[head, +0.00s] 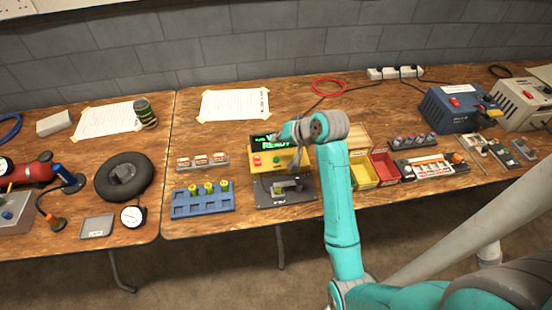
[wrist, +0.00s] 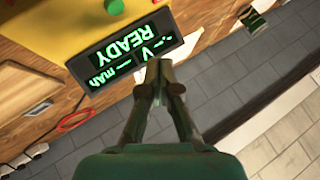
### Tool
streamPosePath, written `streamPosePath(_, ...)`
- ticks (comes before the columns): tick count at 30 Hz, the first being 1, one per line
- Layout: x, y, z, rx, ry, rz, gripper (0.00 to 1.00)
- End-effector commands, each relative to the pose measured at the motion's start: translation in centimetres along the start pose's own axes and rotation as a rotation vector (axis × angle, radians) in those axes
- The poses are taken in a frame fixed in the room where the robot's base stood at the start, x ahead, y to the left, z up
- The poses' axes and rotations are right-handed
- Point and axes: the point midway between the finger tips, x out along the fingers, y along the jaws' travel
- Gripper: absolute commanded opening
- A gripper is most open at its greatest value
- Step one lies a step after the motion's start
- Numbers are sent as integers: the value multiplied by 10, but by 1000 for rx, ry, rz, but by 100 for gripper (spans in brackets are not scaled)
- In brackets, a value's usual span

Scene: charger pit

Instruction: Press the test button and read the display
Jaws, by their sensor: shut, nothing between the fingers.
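In the wrist view the display (wrist: 125,50) appears turned over and reads READY, with dashes beside V and mAh. The green button also shows at the top of the wrist view (wrist: 114,7), on the yellow casing. My gripper (wrist: 158,72) is shut and empty, its tips overlapping the display's lower edge in that view. In the head view my wrist partly hides the tester.
A dark plate with a cradle (head: 265,200) lies before the tester. A blue rack (head: 203,208) with several cells stands to its left. Yellow and red bins (head: 385,167) stand to its right, with a blue power unit (head: 450,112) beyond. A grey block wall is behind.

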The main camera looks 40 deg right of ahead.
Motion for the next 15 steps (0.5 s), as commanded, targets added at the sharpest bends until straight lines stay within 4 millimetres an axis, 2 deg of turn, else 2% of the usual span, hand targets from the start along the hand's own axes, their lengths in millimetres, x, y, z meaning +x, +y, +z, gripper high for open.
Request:
streamPosePath(9, 28, 21, 21, 2, -2, 1, 0)
streamPosePath(15, 40, 29, 29, 0, 0, 0, 0)
